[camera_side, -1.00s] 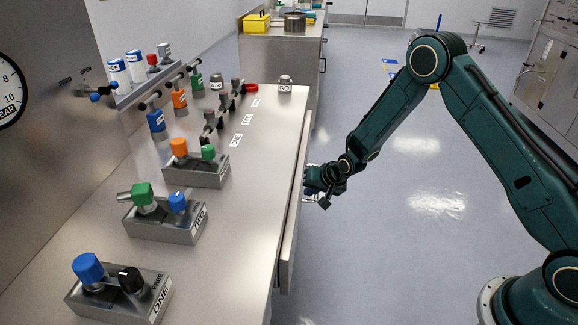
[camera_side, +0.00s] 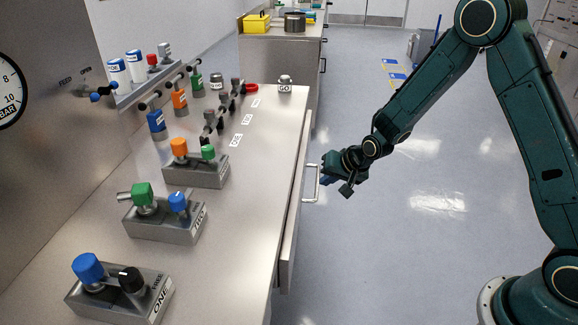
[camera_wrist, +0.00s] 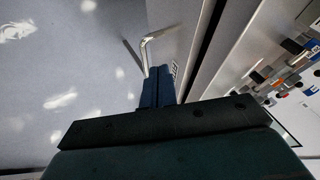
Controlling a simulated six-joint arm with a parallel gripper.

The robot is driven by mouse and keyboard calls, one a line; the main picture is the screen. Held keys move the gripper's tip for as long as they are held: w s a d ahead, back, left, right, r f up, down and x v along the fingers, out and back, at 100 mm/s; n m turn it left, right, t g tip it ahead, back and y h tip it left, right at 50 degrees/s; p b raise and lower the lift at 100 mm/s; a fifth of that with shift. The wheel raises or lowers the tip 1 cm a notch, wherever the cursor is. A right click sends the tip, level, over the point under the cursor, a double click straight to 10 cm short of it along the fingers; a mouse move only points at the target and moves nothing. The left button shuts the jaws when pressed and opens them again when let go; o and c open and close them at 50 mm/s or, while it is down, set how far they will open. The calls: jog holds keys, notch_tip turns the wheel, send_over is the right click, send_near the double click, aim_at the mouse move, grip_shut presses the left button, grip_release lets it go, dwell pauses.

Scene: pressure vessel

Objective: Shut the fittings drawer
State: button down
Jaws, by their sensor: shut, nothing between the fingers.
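The fittings drawer (camera_side: 291,232) is a grey front on the right side of the steel bench. Its front stands slightly proud of the bench, and in the wrist view a dark gap shows behind the drawer front (camera_wrist: 176,32). Its pale bar handle (camera_side: 316,184) sticks out to the right; it also shows in the wrist view (camera_wrist: 160,34). My gripper (camera_side: 326,173) is just right of the handle's far end. In the wrist view its blue fingers (camera_wrist: 160,72) are together and empty, pointing towards the handle and drawer front. I cannot tell whether they touch the handle.
The bench top (camera_side: 245,200) carries several valve blocks, such as the one marked ONE (camera_side: 120,295), and a row of small fittings. A GO button (camera_side: 285,84) sits at its far end. The floor (camera_side: 420,240) right of the drawer is clear.

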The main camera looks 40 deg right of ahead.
jog(key=shift+s, duration=0.1)
jog(key=s+d+f+m+y, duration=0.1)
jog(key=s+d+f+y, duration=0.2)
jog(key=s+y, duration=0.2)
jog(key=shift+s+g+y, duration=0.4)
jog(key=shift+s, duration=0.5)
jog(key=w+a+r+x, duration=0.1)
jog(key=r+x, duration=0.1)
jog(key=x, duration=1.1)
jog(key=shift+w+a, duration=0.2)
